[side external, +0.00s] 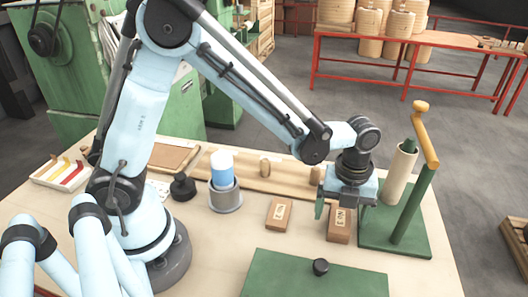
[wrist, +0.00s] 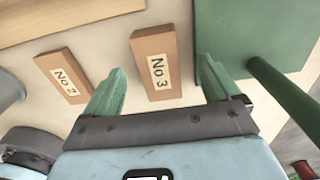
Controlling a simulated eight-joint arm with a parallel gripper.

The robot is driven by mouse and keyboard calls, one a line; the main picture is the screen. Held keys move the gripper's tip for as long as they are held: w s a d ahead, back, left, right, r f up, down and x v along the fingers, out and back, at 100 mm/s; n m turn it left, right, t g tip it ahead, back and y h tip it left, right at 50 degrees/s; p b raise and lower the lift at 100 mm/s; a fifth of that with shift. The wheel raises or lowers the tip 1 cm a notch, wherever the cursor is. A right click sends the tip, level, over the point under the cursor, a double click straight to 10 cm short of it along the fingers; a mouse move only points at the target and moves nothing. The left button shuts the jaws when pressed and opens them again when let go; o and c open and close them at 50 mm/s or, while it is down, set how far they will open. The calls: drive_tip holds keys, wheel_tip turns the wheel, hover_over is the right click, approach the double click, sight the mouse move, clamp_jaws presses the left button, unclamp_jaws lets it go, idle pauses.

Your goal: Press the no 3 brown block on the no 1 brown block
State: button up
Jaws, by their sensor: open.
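The no 3 brown block (wrist: 157,66) lies flat on the table, its label readable in the wrist view. It also shows in the side view (side external: 340,232), partly covered by my gripper. My gripper (side external: 341,208) is open just above it. In the wrist view my two green fingers (wrist: 163,72) are spread, one on each side of the block, with gaps. Whether the fingertips are level with the block I cannot tell. The no 2 brown block (wrist: 65,78) lies to the left, also in the side view (side external: 279,214). I see no block labelled no 1.
A green stand (side external: 405,241) with a post and coil roll (side external: 401,172) is close on the right. A green plate (side external: 290,280) with a black knob lies in front. A grey holder (side external: 226,199) with a blue-white cylinder is left. Bare table (side external: 215,240) lies left of the blocks.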

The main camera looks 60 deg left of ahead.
drive_tip(key=shift+o, duration=0.4)
drive_tip(key=shift+r, duration=0.15)
drive_tip(key=shift+r, duration=1.65)
clamp_jaws()
drive_tip(key=shift+f, duration=1.2)
idle(1.5)
drive_tip(key=shift+r, duration=0.1)
idle(0.4)
